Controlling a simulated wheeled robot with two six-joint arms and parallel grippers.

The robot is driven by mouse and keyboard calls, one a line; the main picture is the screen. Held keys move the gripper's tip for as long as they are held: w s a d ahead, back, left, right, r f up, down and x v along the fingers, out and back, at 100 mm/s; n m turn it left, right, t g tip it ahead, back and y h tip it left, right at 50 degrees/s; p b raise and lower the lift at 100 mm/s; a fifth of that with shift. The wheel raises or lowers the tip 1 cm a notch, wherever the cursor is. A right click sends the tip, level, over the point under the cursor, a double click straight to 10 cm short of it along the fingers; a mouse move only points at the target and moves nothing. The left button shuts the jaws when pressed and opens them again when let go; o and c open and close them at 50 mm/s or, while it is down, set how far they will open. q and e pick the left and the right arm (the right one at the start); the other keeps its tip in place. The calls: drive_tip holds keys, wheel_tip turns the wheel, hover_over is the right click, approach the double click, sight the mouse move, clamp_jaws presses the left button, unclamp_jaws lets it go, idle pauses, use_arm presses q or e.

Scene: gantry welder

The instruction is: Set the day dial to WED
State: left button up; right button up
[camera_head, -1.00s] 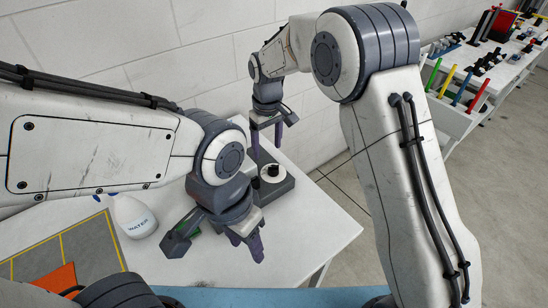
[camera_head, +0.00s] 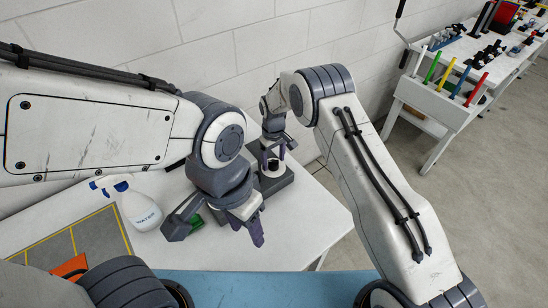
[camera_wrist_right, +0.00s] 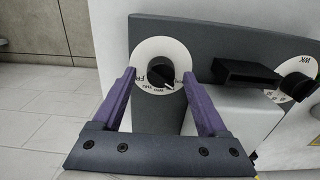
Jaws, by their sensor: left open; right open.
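The day dial is a black knob (camera_wrist_right: 160,75) on a white lettered ring (camera_wrist_right: 143,53), on a dark grey panel. In the right wrist view FRI shows partly at the ring's left and small lettering runs along the bottom. The knob's white mark points to the lower right; I cannot read the day there. My right gripper (camera_wrist_right: 159,80) is open, its purple fingers on either side of the knob, with no clear contact. In the head view it (camera_head: 275,155) is over the dial on the grey box (camera_head: 284,184). My left gripper (camera_head: 243,225) is open and empty, nearer the front edge.
A second dial (camera_wrist_right: 299,83) marked WK and a black block (camera_wrist_right: 246,73) are right of the day dial. A WATER spray bottle (camera_head: 141,210), a green item (camera_head: 197,222) and a grey mat (camera_head: 98,238) are on the white table (camera_head: 315,220). Its right part is clear.

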drive_tip(key=shift+f, duration=0.3)
clamp_jaws()
